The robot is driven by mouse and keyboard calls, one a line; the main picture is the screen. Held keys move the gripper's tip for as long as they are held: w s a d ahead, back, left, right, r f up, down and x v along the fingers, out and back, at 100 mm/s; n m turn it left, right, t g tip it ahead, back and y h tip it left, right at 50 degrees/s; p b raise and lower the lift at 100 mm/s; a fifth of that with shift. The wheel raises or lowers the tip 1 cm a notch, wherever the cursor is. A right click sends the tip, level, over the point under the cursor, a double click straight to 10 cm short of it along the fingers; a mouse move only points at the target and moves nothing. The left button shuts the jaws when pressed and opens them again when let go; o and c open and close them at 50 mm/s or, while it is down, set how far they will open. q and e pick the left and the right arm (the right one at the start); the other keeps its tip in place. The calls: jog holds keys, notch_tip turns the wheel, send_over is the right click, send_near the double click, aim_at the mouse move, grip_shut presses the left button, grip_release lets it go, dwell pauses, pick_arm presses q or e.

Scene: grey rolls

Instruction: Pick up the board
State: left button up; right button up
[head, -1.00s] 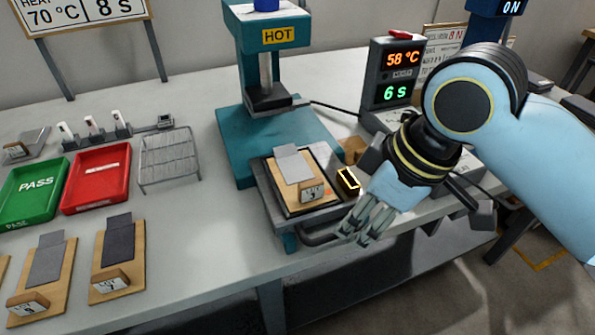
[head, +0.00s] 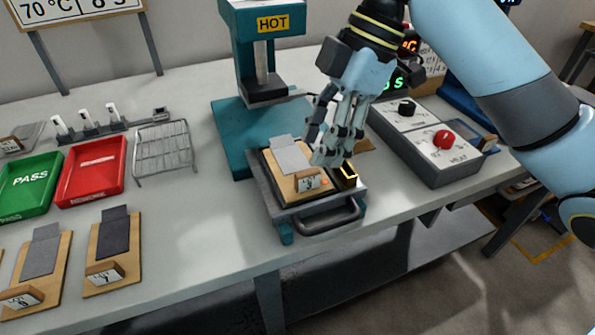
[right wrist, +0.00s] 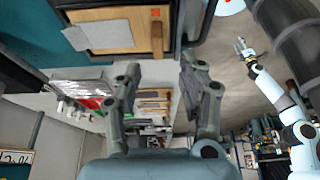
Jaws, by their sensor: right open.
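A wooden board (head: 292,192) with a grey sheet (head: 290,159) and a tag block (head: 308,180) lies on the press's pull-out tray (head: 310,218). The board also shows at the top of the right wrist view (right wrist: 92,14). My right gripper (head: 328,154) is open and empty over the board's right side, close to the tag block. In the head view its fingers overlap the tray's far right edge; I cannot tell whether they touch anything. My left gripper (right wrist: 243,47) is small at the right of the right wrist view, away from the board.
The teal press (head: 228,125) stands behind the tray. A control box (head: 430,150) with knobs is to the right. A green tray (head: 28,190), a red tray (head: 93,172) and a wire rack (head: 163,150) stand left. Bench (head: 200,240) between is bare.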

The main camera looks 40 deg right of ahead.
aim_at(306, 172)
jog(key=b+x, duration=0.1)
jog(key=x, duration=0.5)
jog(key=shift+w+f, duration=0.1)
jog(key=shift+f, duration=0.2)
grip_shut()
